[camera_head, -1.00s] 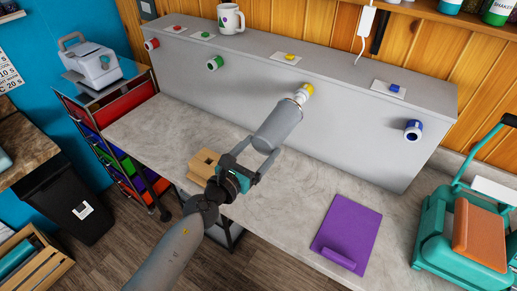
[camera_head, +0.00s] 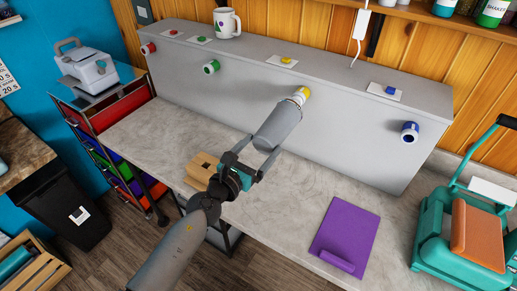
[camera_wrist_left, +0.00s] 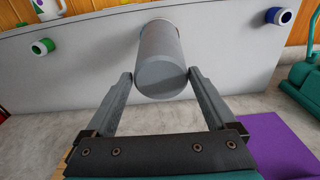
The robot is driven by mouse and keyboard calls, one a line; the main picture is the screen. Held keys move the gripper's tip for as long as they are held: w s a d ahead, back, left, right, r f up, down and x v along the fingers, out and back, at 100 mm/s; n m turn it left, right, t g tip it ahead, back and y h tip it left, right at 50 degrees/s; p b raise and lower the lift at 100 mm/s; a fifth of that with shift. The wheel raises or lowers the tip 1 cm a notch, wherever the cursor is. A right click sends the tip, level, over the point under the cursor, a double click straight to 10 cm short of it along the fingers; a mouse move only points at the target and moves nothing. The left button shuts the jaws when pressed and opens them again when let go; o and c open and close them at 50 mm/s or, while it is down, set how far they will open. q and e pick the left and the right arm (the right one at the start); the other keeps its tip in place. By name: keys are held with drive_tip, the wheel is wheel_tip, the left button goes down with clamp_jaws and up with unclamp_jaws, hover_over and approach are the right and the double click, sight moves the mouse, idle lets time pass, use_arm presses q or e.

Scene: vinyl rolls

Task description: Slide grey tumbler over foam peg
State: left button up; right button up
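The grey tumbler (camera_head: 277,126) is tilted, its far end at the white-and-yellow peg (camera_head: 302,94) on the front of the grey panel. The peg's collar shows beyond the tumbler; whether the peg reaches inside is hidden. My left gripper (camera_head: 262,153) has its fingers on both sides of the tumbler's near end and appears shut on it. In the left wrist view the tumbler's flat grey base (camera_wrist_left: 162,83) sits between the fingertips (camera_wrist_left: 160,75), with little or no gap. My right gripper is not in view.
Red (camera_head: 148,48), green (camera_head: 211,67) and blue (camera_head: 410,131) pegs stick out of the grey panel (camera_head: 350,150). A tan block (camera_head: 201,170) lies on the counter close to my left gripper. A purple board (camera_head: 345,235) and a teal carrier (camera_head: 455,235) are at the right.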

use_arm(q)
drive_tip(key=shift+o, duration=0.6)
drive_tip(key=shift+s, duration=0.1)
drive_tip(key=v, duration=1.5)
